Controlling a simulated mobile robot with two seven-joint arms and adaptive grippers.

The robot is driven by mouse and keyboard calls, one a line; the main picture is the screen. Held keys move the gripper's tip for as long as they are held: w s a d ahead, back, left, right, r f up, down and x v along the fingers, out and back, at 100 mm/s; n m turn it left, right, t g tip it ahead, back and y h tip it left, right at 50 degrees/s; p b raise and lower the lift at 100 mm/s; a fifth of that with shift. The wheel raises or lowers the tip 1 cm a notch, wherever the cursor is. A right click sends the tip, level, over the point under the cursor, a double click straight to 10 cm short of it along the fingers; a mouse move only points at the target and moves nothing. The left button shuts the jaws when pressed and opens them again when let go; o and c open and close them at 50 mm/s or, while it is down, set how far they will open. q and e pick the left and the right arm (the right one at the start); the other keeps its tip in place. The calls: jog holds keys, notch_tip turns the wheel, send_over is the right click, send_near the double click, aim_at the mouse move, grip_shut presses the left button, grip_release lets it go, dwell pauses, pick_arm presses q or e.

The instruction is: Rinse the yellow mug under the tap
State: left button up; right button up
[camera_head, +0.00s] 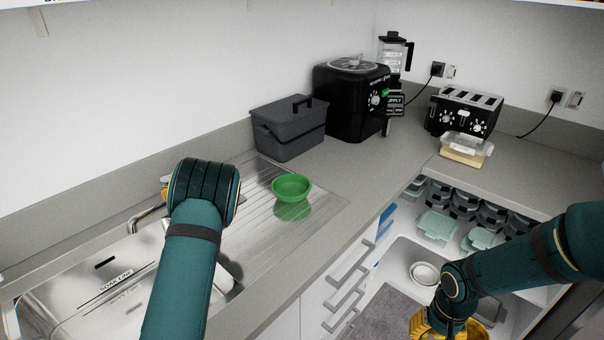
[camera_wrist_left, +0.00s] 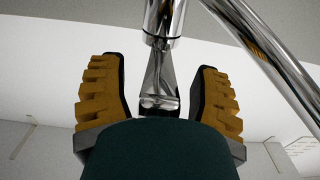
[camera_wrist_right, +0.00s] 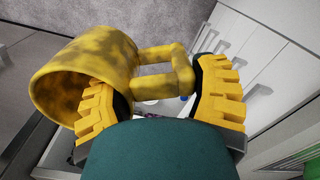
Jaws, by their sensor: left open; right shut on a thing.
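The yellow mug (camera_wrist_right: 82,72) has dark brownish patches. In the right wrist view my right gripper (camera_wrist_right: 160,88) is shut on its handle, with the mug's body to the left of the fingers. In the head view this gripper (camera_head: 440,324) is low at the right, beyond the counter edge and away from the sink. In the left wrist view my left gripper (camera_wrist_left: 157,72) is open, with a chrome tap part (camera_wrist_left: 160,85) between its fingers; contact cannot be told. In the head view my left arm hides most of that gripper and part of the tap (camera_head: 148,218).
The steel sink (camera_head: 75,290) is at the lower left. A green bowl (camera_head: 291,186) stands on the drainer (camera_head: 245,195). A grey bin (camera_head: 287,128), black appliance (camera_head: 350,100) and toaster (camera_head: 465,112) stand behind. Open drawers with dishes lie at the right, beneath my right arm.

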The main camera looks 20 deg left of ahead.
pick_arm(q)
grip_shut()
jog(key=shift+r+g+h+p, duration=0.3)
jog(key=shift+r+h+p, duration=0.3)
jog(key=shift+p, duration=0.3)
pick_arm(e)
jog(key=shift+r, duration=0.95)
jog(key=shift+f, duration=0.15)
pick_arm(q)
grip_release()
jog(key=shift+a+f, duration=0.1)
jog(key=v, duration=1.2)
